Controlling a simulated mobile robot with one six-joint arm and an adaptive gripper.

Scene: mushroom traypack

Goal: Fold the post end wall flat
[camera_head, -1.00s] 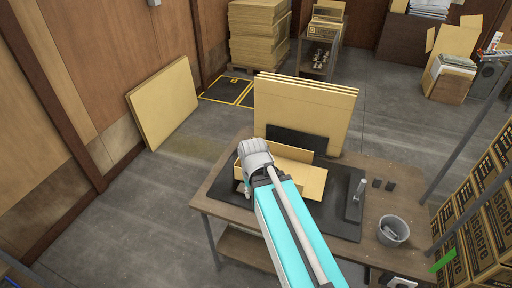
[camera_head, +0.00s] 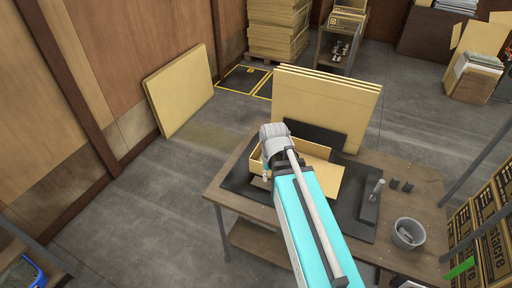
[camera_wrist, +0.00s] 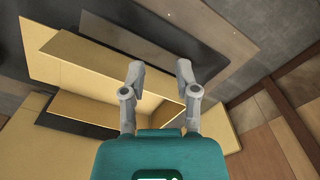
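A tan cardboard tray (camera_head: 318,151) lies on a dark mat (camera_head: 358,226) on the workbench, with long side walls standing. A panel at its right end (camera_head: 326,184) leans outward. My gripper (camera_head: 265,177) is at the tray's left end, its fingers partly hidden by my arm. In the wrist view my gripper (camera_wrist: 160,69) has its two fingers well apart with nothing between them. The tray's long wall (camera_wrist: 85,58) runs beyond them, and the tray's inside shows below the fingertips. I cannot tell whether a finger touches the end wall.
Several upright cardboard sheets (camera_head: 325,100) stand behind the tray. A black stand (camera_head: 370,200), small dark blocks and a grey bin (camera_head: 408,233) are at the bench's right. A large panel (camera_head: 180,92) leans on the wall at left. Printed boxes (camera_head: 490,235) are stacked at right.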

